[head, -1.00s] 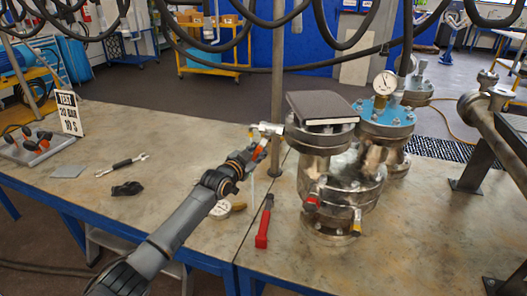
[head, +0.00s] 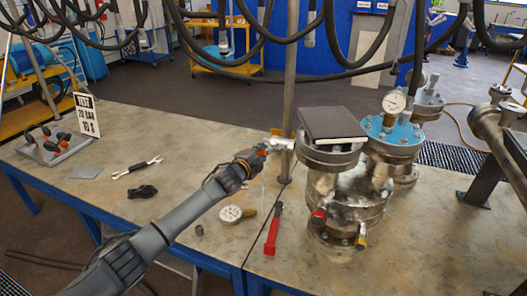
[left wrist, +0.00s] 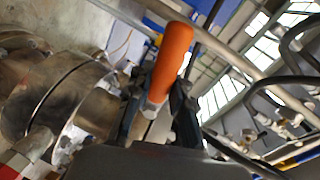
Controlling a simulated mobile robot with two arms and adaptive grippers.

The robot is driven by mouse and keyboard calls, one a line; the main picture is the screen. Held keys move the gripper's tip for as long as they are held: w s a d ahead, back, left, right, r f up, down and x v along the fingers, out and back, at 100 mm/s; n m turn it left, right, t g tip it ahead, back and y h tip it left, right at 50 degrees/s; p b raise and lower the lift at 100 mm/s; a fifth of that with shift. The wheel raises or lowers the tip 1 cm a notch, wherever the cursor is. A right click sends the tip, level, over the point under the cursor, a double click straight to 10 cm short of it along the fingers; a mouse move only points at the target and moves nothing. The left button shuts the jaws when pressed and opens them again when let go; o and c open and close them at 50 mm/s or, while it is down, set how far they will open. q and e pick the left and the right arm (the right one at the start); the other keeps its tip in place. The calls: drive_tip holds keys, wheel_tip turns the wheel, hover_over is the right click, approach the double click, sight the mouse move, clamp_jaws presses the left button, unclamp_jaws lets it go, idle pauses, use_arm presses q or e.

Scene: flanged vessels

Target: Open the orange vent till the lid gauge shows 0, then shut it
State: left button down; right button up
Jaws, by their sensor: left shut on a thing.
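The orange vent handle (left wrist: 172,58) stands up between the fingers of my left gripper (left wrist: 157,108) in the left wrist view; the fingers are shut on its lower part. In the head view my left gripper (head: 262,149) is at the left side of the steel vessel (head: 345,192), by the small side fitting (head: 281,143). The handle is mostly hidden there. The lid gauge (head: 394,102) stands upright on the blue lid (head: 392,135); its needle is too small to read. My right gripper is not in view.
A dark book-like slab (head: 331,124) lies on the vessel's left flange. A loose gauge (head: 230,213), a red-handled tool (head: 272,232) and a wrench (head: 138,166) lie on the table. A metal post (head: 291,80) rises behind my gripper. Black hoses hang overhead.

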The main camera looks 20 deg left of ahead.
use_arm(q)
drive_tip(key=shift+s+r+m+y+p, duration=0.15)
drive_tip(key=shift+m+y+p, duration=0.15)
drive_tip(key=shift+m+p, duration=0.5)
drive_tip(key=shift+m, duration=0.3)
drive_tip(key=c, duration=1.3)
unclamp_jaws()
drive_tip(key=shift+r, duration=0.15)
drive_tip(key=shift+o, duration=0.6)
drive_tip(key=shift+r, duration=0.25)
drive_tip(key=s+r, duration=0.2)
drive_tip(key=s, duration=1)
drive_tip(key=shift+a+r, duration=0.15)
drive_tip(key=shift+a, duration=0.1)
